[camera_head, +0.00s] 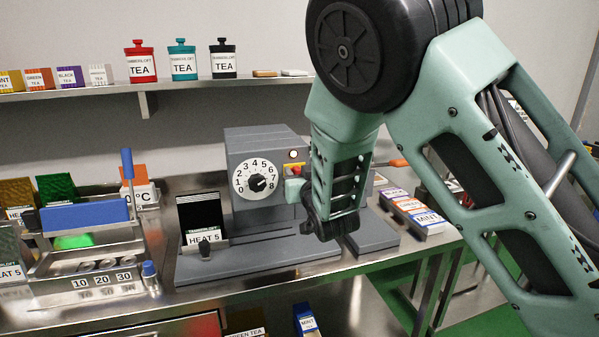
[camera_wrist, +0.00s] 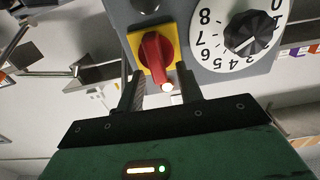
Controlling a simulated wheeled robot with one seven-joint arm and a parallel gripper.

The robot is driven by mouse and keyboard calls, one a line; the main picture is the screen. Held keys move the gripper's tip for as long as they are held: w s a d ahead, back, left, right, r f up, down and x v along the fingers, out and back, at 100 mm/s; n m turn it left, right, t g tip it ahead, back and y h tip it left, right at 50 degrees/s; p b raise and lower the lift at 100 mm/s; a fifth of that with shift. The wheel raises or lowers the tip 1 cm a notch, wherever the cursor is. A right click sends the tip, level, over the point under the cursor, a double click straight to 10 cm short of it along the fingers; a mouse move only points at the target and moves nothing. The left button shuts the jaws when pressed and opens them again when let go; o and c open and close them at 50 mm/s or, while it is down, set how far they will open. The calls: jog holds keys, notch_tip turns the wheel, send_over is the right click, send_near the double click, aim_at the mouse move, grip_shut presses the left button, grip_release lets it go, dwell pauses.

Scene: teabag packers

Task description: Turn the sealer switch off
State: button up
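The sealer (camera_head: 255,143) is a grey machine on the bench with a white numbered dial (camera_head: 240,190) on its front. Its switch is a red rotary handle (camera_wrist: 152,48) on a yellow plate (camera_wrist: 134,40), beside the dial in the wrist view. In the head view, the yellow plate (camera_head: 292,168) shows just above my gripper, which partly hides the switch. My gripper (camera_wrist: 160,80) is open, one finger on each side of the handle's tip. I cannot tell whether the fingers touch it.
A blue-handled device (camera_head: 85,214) stands farther left. Labelled tea boxes (camera_head: 411,208) lie to the right. A shelf (camera_head: 190,84) with tea jars runs above.

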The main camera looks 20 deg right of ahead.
grip_shut()
jog(key=shift+a+f+n+b, duration=0.1)
jog(key=shift+a+f+n, duration=0.25)
jog(key=shift+n, duration=2.65)
jog(key=shift+a+f+n+b, duration=0.15)
jog(key=shift+a+f+n, duration=0.2)
jog(key=shift+n, duration=2.65)
jog(key=shift+a+f+n+b, duration=0.1)
jog(key=shift+a+f+n, duration=0.25)
jog(key=shift+n, duration=2.65)
grip_release()
